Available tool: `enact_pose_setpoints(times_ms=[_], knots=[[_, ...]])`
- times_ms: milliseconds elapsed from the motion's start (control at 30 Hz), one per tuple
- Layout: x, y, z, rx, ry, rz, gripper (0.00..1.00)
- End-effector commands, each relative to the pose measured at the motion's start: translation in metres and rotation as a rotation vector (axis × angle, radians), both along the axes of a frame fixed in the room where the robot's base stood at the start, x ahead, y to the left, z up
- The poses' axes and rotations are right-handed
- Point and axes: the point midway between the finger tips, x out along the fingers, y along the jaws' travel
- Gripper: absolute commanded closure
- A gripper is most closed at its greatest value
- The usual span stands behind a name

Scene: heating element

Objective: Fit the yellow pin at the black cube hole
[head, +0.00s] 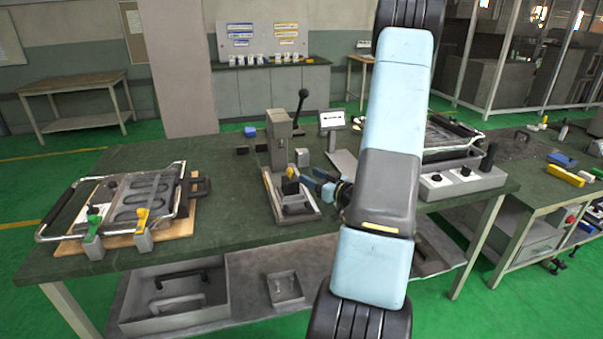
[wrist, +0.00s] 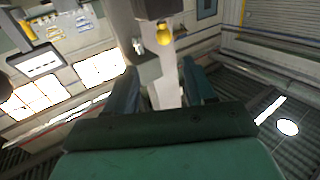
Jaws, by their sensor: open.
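The yellow pin (head: 291,173) shows just above the black cube (head: 290,187) on the press-like fixture at the middle of the table. In the wrist view, which is upside down, the rounded yellow pin (wrist: 163,36) borders the black cube (wrist: 157,8). How deep it sits in the hole is hidden. My gripper (head: 314,180) is just right of the cube, with blue fingers pointing toward the fixture. In the wrist view my gripper (wrist: 162,85) is open, with nothing between its fingers and the pin beyond their tips.
The grey fixture column (head: 279,140) with a black lever (head: 301,103) rises behind the cube. A heating-element frame (head: 140,197) on a wooden board lies at left. Free table surface (head: 225,230) lies left of the fixture.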

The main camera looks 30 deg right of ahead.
Motion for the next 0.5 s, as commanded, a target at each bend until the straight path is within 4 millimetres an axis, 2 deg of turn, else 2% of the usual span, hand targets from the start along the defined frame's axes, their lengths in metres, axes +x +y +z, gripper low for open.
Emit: enact_pose_setpoints(times_ms=[200,500], knots=[[-0.021,-0.005,0.000,-0.001,0.000,0.000,0.46],[-0.025,-0.006,0.000,-0.001,0.000,0.001,0.46]])
